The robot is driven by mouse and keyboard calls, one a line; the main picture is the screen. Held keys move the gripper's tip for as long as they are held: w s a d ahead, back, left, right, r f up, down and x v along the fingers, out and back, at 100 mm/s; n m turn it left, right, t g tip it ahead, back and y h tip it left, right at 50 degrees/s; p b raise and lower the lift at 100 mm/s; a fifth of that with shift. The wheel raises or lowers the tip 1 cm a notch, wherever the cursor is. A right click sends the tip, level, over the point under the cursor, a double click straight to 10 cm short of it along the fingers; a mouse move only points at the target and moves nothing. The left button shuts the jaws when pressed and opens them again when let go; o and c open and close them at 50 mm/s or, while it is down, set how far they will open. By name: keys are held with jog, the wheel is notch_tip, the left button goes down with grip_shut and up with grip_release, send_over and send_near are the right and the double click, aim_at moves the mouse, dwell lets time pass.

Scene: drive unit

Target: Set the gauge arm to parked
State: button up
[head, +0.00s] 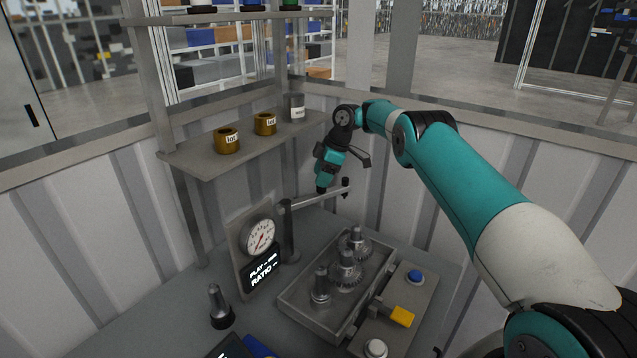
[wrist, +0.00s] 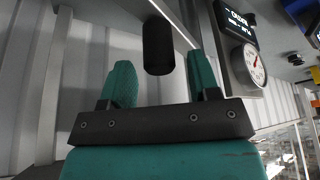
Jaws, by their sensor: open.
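The gauge arm (head: 318,198) is a thin grey bar reaching right from an upright post (head: 289,232) beside the dial gauge (head: 259,237). A black knob (head: 345,187) stands at its outer end. My gripper (head: 322,188) hangs over the bar, close to the knob. In the wrist view my gripper (wrist: 160,78) is open, and the black knob (wrist: 158,45) shows in the gap between the two green fingertips, with room on both sides. I cannot tell how deep it sits between them. The dial (wrist: 253,65) shows at the right there.
A tray (head: 300,311) with several gears on pegs lies below the bar. A panel (head: 413,298) with a blue button and yellow handle is to its right. A shelf (head: 200,160) with brass pots and a grey canister stands behind. A peg (head: 218,305) stands front left.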

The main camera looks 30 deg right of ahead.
jog(key=p+v, duration=0.6)
jog(key=v, duration=0.3)
jog(key=shift+w, duration=0.1)
